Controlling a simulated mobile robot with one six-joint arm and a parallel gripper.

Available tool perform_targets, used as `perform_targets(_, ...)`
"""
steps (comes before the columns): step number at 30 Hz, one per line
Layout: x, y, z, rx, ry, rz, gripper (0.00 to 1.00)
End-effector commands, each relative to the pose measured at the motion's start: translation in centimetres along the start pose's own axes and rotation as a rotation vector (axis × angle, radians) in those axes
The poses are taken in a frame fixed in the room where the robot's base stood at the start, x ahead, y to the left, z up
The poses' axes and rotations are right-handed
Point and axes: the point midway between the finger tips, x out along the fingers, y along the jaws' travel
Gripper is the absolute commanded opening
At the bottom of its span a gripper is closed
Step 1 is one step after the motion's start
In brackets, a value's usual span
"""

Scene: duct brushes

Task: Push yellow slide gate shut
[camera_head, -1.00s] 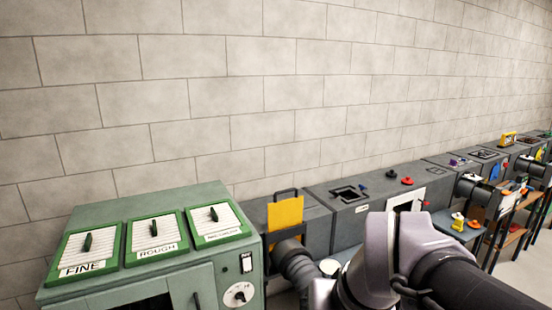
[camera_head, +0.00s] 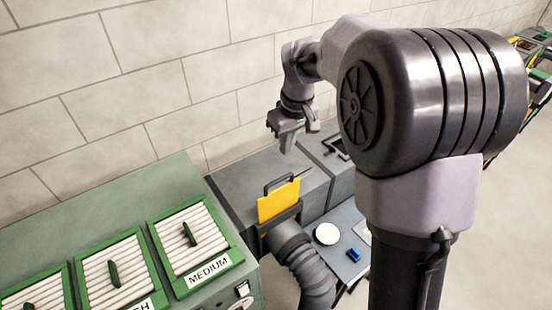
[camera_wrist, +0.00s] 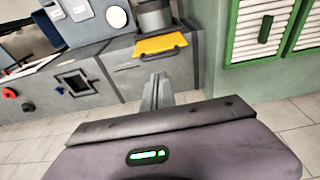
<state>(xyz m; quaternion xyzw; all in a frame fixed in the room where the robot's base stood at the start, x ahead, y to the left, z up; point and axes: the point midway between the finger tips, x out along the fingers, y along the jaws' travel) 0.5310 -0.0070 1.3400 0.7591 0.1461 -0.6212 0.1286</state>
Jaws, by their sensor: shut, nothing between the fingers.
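The yellow slide gate (camera_head: 279,202) stands upright in its slot at the front of a grey duct box (camera_head: 240,178), with a dark loop handle on top. Much of the yellow plate shows above the slot. The gate also shows in the wrist view (camera_wrist: 160,45), beyond my fingers. My gripper (camera_head: 287,142) is shut and empty. It hangs above and behind the gate, over the grey box, apart from the gate. In the wrist view the shut fingers (camera_wrist: 158,92) point toward the gate.
A green cabinet (camera_head: 120,215) with framed filter panels stands to the left. A ribbed grey hose (camera_head: 305,262) runs down below the gate. A white disc (camera_head: 327,234) and a blue block (camera_head: 354,254) lie on the grey shelf. A block wall (camera_head: 150,70) stands behind.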

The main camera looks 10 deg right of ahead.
Motion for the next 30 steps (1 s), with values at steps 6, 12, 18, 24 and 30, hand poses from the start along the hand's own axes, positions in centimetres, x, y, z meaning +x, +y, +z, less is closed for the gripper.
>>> perform_targets(6,0.5,0.0,0.0,0.001,-0.001,0.000,0.00)
perform_targets(12,4.0,-0.1,0.1,0.001,-0.003,-0.002,0.00)
perform_targets(18,8.4,0.0,0.1,0.001,-0.003,-0.001,0.00)
perform_targets(24,12.1,-0.1,0.1,0.001,-0.002,-0.001,0.00)
perform_targets(30,13.8,0.0,0.0,0.002,0.000,0.000,0.00)
